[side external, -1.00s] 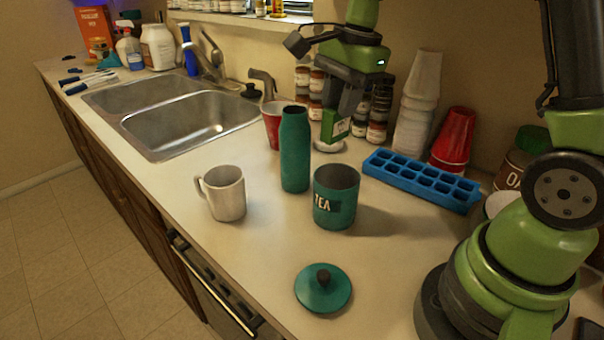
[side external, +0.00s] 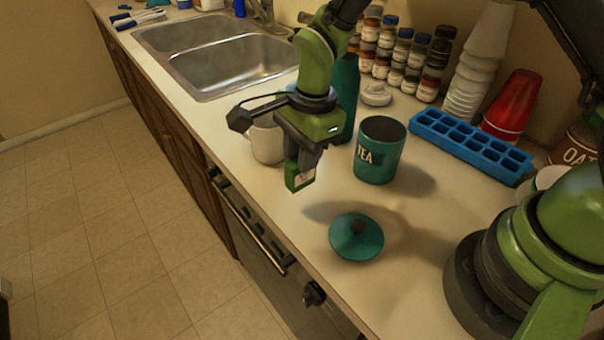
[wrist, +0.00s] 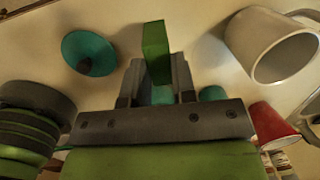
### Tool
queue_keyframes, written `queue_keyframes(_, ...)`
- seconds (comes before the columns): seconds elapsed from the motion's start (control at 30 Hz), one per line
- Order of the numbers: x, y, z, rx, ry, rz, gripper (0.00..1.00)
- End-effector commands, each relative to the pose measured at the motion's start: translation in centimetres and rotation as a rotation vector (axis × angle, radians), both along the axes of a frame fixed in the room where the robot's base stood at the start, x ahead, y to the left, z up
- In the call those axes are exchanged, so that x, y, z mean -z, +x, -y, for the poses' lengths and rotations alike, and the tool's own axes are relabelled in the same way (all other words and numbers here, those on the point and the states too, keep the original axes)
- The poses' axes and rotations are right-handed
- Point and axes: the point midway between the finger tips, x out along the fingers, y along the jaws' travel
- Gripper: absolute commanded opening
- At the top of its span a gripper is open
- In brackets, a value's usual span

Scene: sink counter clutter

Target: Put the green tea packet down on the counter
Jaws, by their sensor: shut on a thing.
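My gripper (side external: 303,160) is shut on the green tea packet (side external: 299,178), a small green box with a pale label. The packet hangs below the fingers, above the counter (side external: 300,238) near its front edge. In the wrist view the green packet (wrist: 156,50) sticks out between the two fingers. The teal TEA canister (side external: 379,152) stands open to the right of the packet. Its teal lid (side external: 356,238) lies on the counter, nearer the camera, with its dark knob up.
A white mug (side external: 267,143) stands behind my gripper, partly hidden. A teal bottle (side external: 347,90) stands behind, left of the canister. A blue ice tray (side external: 470,145), a red cup (side external: 512,105) and spice jars (side external: 400,55) line the back. Bare counter surrounds the lid.

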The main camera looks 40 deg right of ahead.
Motion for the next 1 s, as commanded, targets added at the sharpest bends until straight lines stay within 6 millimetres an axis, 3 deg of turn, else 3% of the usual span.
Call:
queue_keyframes(0.3, 4.2, 0.0, 0.0, 0.002, 0.000, -0.002, 0.02)
queue_keyframes(0.7, 4.7, 0.0, 0.0, 0.000, 0.000, 0.001, 0.02)
queue_keyframes(0.73, 4.7, 0.0, 0.0, 0.000, 0.000, 0.001, 0.29)
queue_keyframes(0.8, 4.7, 0.0, 0.0, 0.000, 0.001, 0.001, 0.45)
queue_keyframes(0.83, 4.7, 0.0, 0.0, 0.000, 0.001, 0.001, 0.50)
queue_keyframes(1.0, 4.6, 0.0, 0.0, 0.000, 0.001, 0.001, 0.50)
